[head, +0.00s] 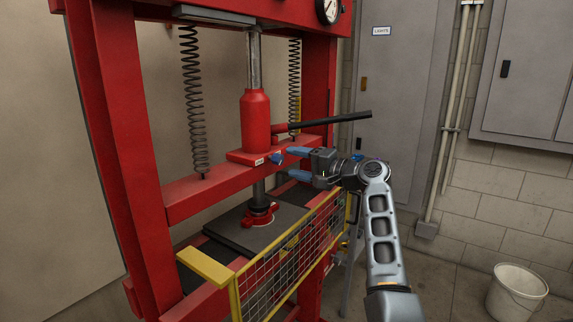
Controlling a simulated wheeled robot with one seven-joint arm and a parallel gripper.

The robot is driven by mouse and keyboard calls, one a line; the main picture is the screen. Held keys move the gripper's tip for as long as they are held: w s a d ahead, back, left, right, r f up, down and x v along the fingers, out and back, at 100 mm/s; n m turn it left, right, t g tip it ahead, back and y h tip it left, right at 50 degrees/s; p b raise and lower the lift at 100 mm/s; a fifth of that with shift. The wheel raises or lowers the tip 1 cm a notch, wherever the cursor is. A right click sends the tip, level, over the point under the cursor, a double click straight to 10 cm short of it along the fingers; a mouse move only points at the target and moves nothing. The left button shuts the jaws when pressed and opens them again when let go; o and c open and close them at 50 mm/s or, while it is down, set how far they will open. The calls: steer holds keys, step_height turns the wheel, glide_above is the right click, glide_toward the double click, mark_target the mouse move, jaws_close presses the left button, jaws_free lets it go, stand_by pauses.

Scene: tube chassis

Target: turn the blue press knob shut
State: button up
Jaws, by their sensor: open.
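The blue press knob (277,157) is small and sits low on the front of the red hydraulic jack (256,122), by its base on the red crossbeam. My gripper (296,165) comes in from the right with its two blue fingers apart, one above the other. The fingertips are just right of the knob. A small gap seems to show between them and the knob, but I cannot tell the depth. Nothing is seen between the fingers.
A black pump handle (322,121) sticks out to the right just above my gripper. A yellow mesh guard (290,262) stands below it in front of the press bed. Coil springs (194,100) flank the jack. A white bucket (517,291) stands on open floor at right.

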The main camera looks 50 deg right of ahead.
steer(key=shift+s+d, duration=0.1)
steer(key=shift+s, duration=1.5)
steer(key=shift+s, duration=0.1)
